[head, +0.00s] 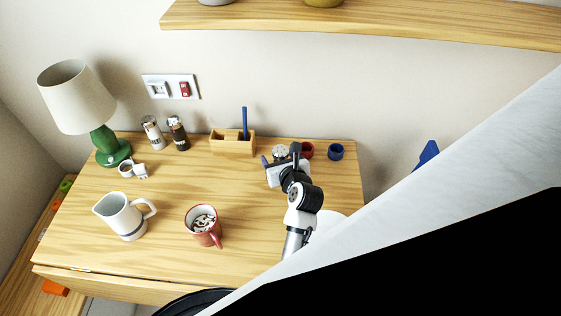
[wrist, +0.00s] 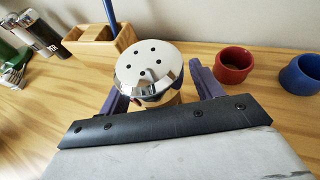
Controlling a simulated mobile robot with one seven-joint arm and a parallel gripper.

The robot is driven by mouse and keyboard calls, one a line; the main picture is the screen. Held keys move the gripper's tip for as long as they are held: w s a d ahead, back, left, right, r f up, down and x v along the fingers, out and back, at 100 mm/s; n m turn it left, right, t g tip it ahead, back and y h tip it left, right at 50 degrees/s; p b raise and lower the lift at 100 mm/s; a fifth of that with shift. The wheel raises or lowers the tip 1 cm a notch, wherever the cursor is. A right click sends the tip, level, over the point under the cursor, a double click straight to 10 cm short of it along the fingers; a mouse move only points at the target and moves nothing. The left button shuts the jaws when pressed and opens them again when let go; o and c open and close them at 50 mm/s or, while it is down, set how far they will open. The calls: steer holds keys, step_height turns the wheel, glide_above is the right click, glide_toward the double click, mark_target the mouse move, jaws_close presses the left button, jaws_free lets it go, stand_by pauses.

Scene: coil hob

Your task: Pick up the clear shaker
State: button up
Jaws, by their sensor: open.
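A shaker with a shiny, perforated metal lid (wrist: 148,70) stands on the wooden table in the wrist view. Its lower body is mostly hidden behind my gripper, so I see little of whether it is clear. In the head view its lid (head: 280,151) shows near the table's back edge, just beyond my gripper (head: 281,160). My gripper (wrist: 160,90) is open, with one purple finger on the left of the shaker and one on the right. I cannot tell whether either finger touches it.
A red cup (wrist: 232,65) and a blue cup (wrist: 301,75) stand right of the shaker. A wooden holder (wrist: 100,42) with a blue pen is at left. Two labelled shakers (head: 164,133), a lamp (head: 104,140), a white pitcher (head: 122,216) and a red mug (head: 203,227) stand farther left.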

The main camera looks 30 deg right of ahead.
steer(key=c, duration=1.1)
steer(key=shift+c, duration=0.2)
